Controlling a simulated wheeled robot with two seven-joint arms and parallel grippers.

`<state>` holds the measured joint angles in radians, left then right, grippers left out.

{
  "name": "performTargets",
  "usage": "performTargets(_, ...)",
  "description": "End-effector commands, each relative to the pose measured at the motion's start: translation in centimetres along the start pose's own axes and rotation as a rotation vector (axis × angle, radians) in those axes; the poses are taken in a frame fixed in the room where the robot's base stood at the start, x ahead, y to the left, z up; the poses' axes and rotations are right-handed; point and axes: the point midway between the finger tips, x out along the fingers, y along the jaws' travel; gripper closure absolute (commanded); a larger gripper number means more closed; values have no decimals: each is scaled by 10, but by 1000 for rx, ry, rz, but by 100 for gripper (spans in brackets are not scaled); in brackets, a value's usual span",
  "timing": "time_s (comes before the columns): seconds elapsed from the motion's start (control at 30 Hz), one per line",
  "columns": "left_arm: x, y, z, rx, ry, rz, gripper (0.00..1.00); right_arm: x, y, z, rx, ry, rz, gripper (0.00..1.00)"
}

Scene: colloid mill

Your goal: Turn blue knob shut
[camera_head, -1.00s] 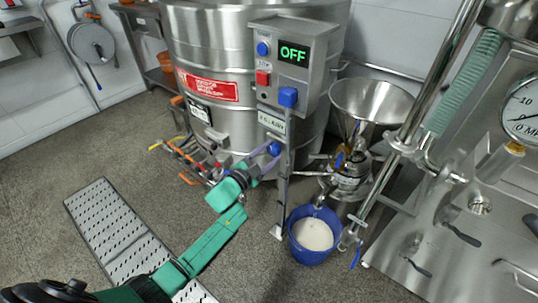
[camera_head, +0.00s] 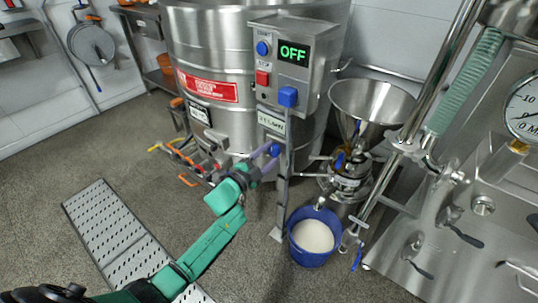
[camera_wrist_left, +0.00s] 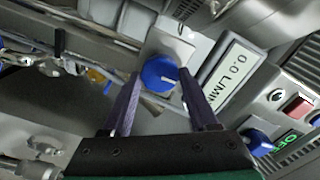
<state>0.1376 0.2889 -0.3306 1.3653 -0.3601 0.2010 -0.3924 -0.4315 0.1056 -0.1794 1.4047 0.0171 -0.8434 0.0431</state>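A round blue knob (camera_head: 275,149) with a white mark sits on a bracket below the control box, next to the flow display. In the left wrist view the knob (camera_wrist_left: 160,74) is between the fingertips of my left gripper (camera_wrist_left: 160,76). One finger stands on each side of it, and the gripper is open; whether either finger touches the knob is unclear. In the head view the left gripper (camera_head: 263,160) reaches the knob from the lower left. The flow display (camera_wrist_left: 228,76) reads 0.0 L/MIN. My right gripper is not in view.
The control box (camera_head: 318,88) shows a green OFF, with a red button (camera_head: 262,78) and another blue knob (camera_head: 288,97). A steel hopper (camera_head: 371,100) stands to the right, above a blue bucket (camera_head: 313,238) of white material. Valves and pipes lie left of my gripper.

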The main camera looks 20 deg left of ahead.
Motion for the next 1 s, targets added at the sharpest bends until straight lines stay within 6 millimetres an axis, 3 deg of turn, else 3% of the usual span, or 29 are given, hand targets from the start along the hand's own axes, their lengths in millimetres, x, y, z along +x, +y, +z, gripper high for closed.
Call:
performTargets(0.03, 0, 2, 0, 0, -1, 4, 22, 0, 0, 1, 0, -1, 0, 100)
performTargets(0.07, 0, 2, 0, 0, -1, 4, 11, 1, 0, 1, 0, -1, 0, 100)
performTargets(0.47, -6, 0, 0, -2, -1, 2, 11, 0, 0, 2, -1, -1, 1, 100)
performTargets(0.57, -22, 0, 0, -1, -2, 3, 11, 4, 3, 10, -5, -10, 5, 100)
performTargets(0.8, -92, 0, -1, -2, -3, 6, 11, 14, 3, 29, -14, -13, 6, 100)
performTargets(1.0, -136, 1, 0, -3, -2, 4, 11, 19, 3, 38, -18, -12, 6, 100)
